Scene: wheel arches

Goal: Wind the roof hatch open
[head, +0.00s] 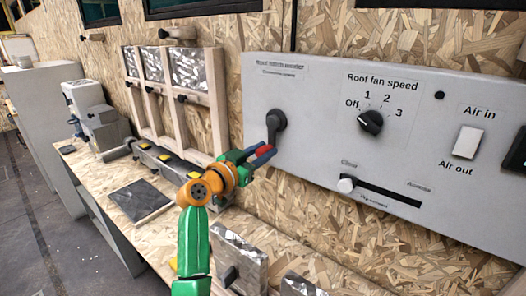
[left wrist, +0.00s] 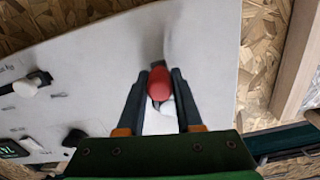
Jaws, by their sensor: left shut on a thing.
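The roof hatch winder (head: 276,122) is a dark crank on the left part of the grey control panel (head: 320,135), under a small label. Its arm points down to a red knob (head: 263,151). My left gripper (head: 262,156) comes from the lower left and is shut on this knob. In the left wrist view the red knob (left wrist: 159,84) sits between the two dark fingers of the left gripper (left wrist: 160,92); the crank arm is mostly hidden behind it. The hatch itself is not in view. My right gripper is not in view.
Right of the winder are a roof fan speed dial (head: 371,122), a slider knob (head: 346,185) and an air rocker switch (head: 467,142). Below is a wooden bench (head: 150,238) with a dark plate (head: 141,200). Framed panels (head: 190,72) lean on the chipboard wall.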

